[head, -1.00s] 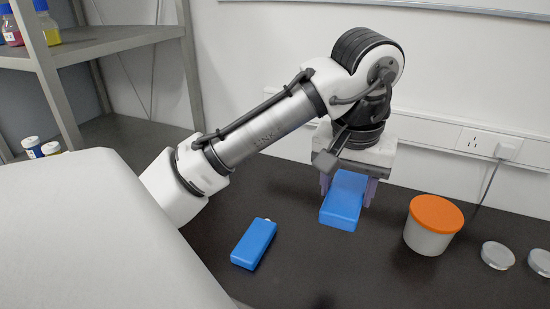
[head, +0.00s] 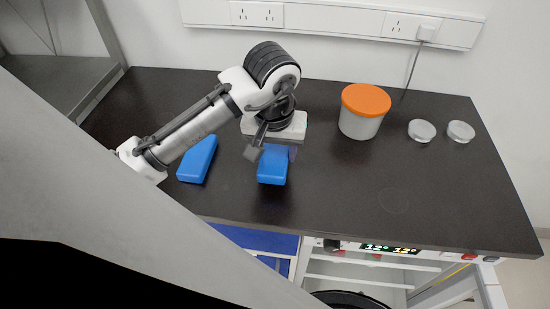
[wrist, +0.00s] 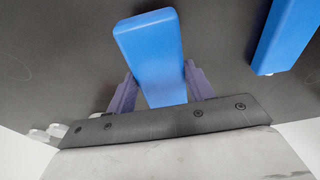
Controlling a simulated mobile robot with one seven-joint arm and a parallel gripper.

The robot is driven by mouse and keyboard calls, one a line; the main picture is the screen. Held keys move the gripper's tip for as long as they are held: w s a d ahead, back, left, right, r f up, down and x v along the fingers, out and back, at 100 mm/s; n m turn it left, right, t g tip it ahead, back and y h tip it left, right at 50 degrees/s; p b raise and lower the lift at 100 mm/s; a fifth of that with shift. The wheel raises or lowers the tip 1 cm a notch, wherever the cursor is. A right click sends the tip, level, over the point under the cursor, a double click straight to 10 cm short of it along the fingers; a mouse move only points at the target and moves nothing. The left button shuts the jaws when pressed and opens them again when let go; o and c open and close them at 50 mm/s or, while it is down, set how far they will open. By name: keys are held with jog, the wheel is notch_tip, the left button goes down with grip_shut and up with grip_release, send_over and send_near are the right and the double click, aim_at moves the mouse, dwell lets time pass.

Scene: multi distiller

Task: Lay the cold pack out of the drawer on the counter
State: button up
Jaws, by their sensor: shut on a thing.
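A blue cold pack (head: 272,166) is between the fingers of my gripper (head: 276,150), over the dark counter (head: 350,190). In the wrist view the same pack (wrist: 152,50) sticks out from between the purple fingers of my gripper (wrist: 160,92), which are shut on it. I cannot tell whether the pack touches the counter. A second blue pack (head: 197,158) lies flat on the counter to the left. It also shows at the right edge of the wrist view (wrist: 287,32). The blue-lined drawer (head: 250,238) shows below the counter's front edge, partly hidden.
A white tub with an orange lid (head: 363,112) stands to the right of my gripper. Two small clear-lidded dishes (head: 422,130) (head: 461,131) are further right. The counter's front right is clear. Below it is an open cabinet with a lit display (head: 390,249).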

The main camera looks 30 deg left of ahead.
jog(key=shift+f, duration=1.7)
jog(key=shift+f, duration=0.1)
jog(key=o, duration=1.1)
jog(key=shift+c, duration=0.2)
jog(key=r, duration=0.4)
jog(key=s+r, duration=0.1)
jog(key=r, duration=0.7)
jog(key=shift+s+d, duration=0.35)
jog(key=shift+d, duration=0.05)
